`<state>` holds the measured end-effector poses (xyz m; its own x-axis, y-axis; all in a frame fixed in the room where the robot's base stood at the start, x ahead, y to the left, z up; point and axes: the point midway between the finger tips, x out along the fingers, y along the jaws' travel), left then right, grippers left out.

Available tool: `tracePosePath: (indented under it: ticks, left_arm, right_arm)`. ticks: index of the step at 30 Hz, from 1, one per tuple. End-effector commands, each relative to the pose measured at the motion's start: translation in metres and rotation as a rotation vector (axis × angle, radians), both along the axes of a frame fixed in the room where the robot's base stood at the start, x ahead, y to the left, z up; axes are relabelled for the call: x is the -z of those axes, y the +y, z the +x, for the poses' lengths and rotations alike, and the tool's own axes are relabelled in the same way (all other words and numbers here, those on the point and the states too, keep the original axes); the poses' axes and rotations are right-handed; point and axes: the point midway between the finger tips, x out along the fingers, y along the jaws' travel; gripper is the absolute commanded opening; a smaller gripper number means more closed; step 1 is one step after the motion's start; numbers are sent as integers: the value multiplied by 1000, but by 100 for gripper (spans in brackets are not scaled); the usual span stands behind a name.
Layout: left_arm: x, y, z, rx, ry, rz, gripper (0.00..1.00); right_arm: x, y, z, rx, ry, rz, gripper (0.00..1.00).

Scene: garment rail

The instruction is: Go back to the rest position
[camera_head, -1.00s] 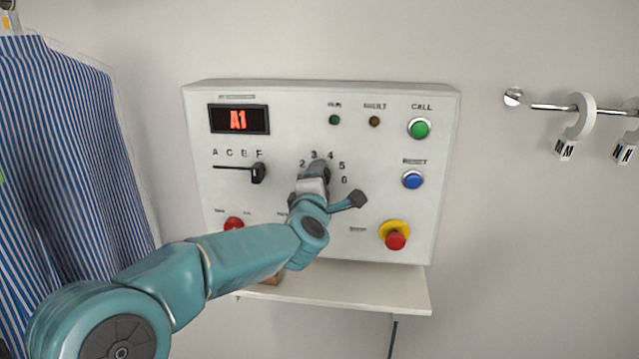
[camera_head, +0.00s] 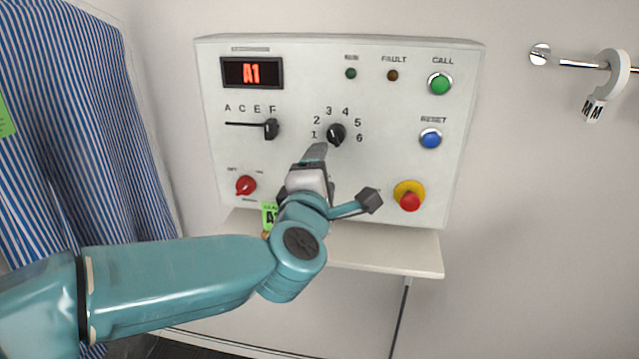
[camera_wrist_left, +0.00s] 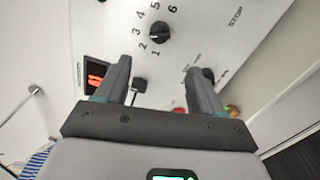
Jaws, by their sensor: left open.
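My left arm comes in from the left in the head view, and my left gripper (camera_head: 314,158) is just below the black rotary knob (camera_head: 336,134) on the white control panel (camera_head: 300,75). In the left wrist view my left gripper (camera_wrist_left: 158,92) is open, its two fingers spread with nothing between them. The knob (camera_wrist_left: 159,33) stands beyond the fingertips and apart from them. The numbers 1 to 6 ring the knob. The slider (camera_head: 271,129) is near F. My right gripper is not in view.
The panel also has a green call button (camera_head: 440,83), a blue reset button (camera_head: 430,139), a red stop button (camera_head: 409,199) and a red switch (camera_head: 246,185). A shelf (camera_head: 390,252) is below. A striped garment (camera_head: 80,120) hangs left; a rail (camera_head: 580,64) is right.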

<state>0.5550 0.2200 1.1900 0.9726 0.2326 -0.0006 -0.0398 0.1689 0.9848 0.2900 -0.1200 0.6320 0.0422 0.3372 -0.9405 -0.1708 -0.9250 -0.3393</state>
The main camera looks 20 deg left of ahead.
Motion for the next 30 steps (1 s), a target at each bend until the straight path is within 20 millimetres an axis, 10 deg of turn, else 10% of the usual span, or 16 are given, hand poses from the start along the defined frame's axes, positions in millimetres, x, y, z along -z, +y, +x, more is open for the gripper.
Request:
tracePosePath:
  ticks: [22,26,30]
  left_arm:
    - [3,3,-16,-16,11,2,68]
    - [56,17,5,-56,128,33,68]
    - [168,26,21,-54,362,122,68]
  right_arm:
    - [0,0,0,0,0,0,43]
    - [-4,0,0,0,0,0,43]
    - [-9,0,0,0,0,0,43]
